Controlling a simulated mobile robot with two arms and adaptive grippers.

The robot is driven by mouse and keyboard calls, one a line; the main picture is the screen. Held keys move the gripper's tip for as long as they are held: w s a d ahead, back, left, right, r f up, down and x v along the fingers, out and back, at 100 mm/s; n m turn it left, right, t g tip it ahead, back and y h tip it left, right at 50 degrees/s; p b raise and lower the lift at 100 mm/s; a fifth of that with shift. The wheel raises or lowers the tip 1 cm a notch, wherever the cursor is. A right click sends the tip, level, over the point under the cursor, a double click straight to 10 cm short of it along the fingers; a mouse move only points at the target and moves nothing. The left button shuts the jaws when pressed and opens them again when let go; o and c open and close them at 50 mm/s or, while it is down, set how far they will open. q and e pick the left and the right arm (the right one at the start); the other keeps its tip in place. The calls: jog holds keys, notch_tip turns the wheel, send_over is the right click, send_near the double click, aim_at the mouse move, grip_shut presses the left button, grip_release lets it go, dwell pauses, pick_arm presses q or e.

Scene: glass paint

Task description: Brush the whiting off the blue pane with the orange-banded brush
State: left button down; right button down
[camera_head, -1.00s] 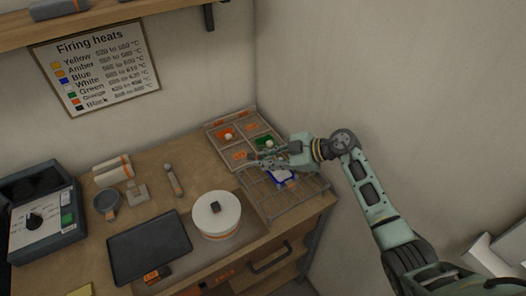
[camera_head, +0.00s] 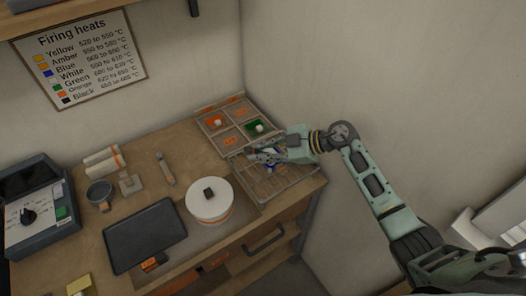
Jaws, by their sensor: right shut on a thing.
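The blue pane (camera_head: 270,168) lies on the wire rack (camera_head: 298,176) at the right end of the bench. Only a small part of it shows, because my right gripper (camera_head: 262,155) is over it. That gripper is shut on what seems to be the orange-banded brush, which is too small and covered to make out. I cannot tell whether its bristles touch the pane, or how much whiting lies there now. My left gripper is out of view.
Behind the rack stands a divided tray (camera_head: 208,108) with orange and green pieces. To the left are a round white pot (camera_head: 209,203), a dark flat tray (camera_head: 145,236), a slim tool (camera_head: 165,170), a cup (camera_head: 99,193) and a control box (camera_head: 38,214). A wall rises close on the right.

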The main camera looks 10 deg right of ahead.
jog(key=shift+w+a, duration=1.05)
jog(key=shift+w, duration=1.65)
jog(key=shift+s+d+r, duration=0.2)
jog(key=shift+s+d, duration=0.15)
jog(key=shift+s, duration=0.65)
jog(key=shift+s+d+r, duration=0.2)
jog(key=shift+s+d, duration=0.1)
jog(key=shift+s, duration=0.7)
jog(key=shift+s+d+r, duration=0.2)
jog(key=shift+s+d, duration=0.15)
jog(key=shift+s, duration=0.65)
jog(key=shift+w+a+r, duration=0.15)
jog(key=shift+w, duration=0.25)
jog(key=w+b, duration=0.1)
jog(key=w, duration=0.1)
jog(key=w+a, duration=0.1)
jog(key=w, duration=0.2)
jog(key=shift+w+b, duration=0.1)
jog(key=shift+b, duration=0.25)
